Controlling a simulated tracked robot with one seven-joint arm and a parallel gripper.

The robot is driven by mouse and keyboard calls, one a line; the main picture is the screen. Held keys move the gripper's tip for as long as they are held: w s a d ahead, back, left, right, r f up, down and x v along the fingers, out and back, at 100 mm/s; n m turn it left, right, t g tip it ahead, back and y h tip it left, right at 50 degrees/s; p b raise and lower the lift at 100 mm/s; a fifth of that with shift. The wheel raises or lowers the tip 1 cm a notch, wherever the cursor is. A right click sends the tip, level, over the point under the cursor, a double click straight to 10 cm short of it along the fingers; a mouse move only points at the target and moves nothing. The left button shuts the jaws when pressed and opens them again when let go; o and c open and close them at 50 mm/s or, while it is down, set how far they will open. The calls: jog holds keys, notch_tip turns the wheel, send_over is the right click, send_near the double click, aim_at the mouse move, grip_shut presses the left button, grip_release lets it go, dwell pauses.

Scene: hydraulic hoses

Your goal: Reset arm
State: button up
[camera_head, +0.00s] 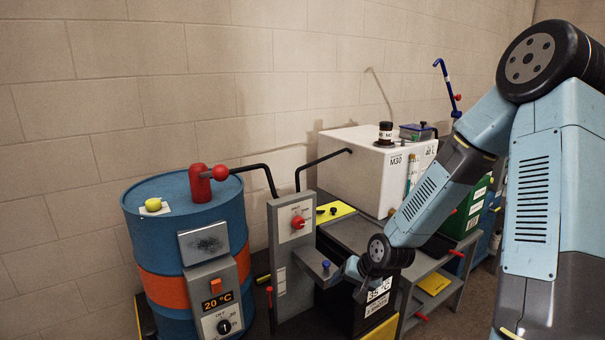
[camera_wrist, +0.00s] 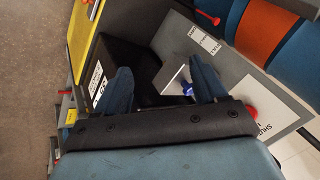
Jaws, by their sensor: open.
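My arm reaches in from the right in the head view. My gripper (camera_head: 345,272) is low in front of the grey valve post (camera_head: 293,262), close to a small blue knob (camera_head: 326,265). In the wrist view my gripper (camera_wrist: 163,76) has its two blue fingers apart, with nothing held between them. The blue knob (camera_wrist: 187,89) shows near the right finger; I cannot tell whether they touch. The post's red knob (camera_head: 298,222) is above and left of my gripper; part of a red knob (camera_wrist: 249,112) shows beside the gripper body in the wrist view.
A blue drum (camera_head: 165,250) with an orange band and a temperature box (camera_head: 217,300) stands at left. A white tank (camera_head: 352,165) sits behind the post. A black container (camera_head: 350,305) is below my gripper. Green bins (camera_head: 466,215) and a grey shelf (camera_head: 440,290) are at right.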

jog(key=s+d+r+n+h, duration=0.1)
jog(key=s+d+r+h, duration=0.25)
jog(key=r, duration=0.55)
jog(key=s+d+r+n+h, duration=0.15)
jog(key=s+d+r, duration=0.3)
jog(key=r, duration=0.45)
jog(key=s+d+r, duration=0.3)
jog(key=s+r, duration=1.1)
jog(key=s, duration=0.2)
jog(key=shift+t, duration=0.4)
jog(key=shift+r, duration=0.1)
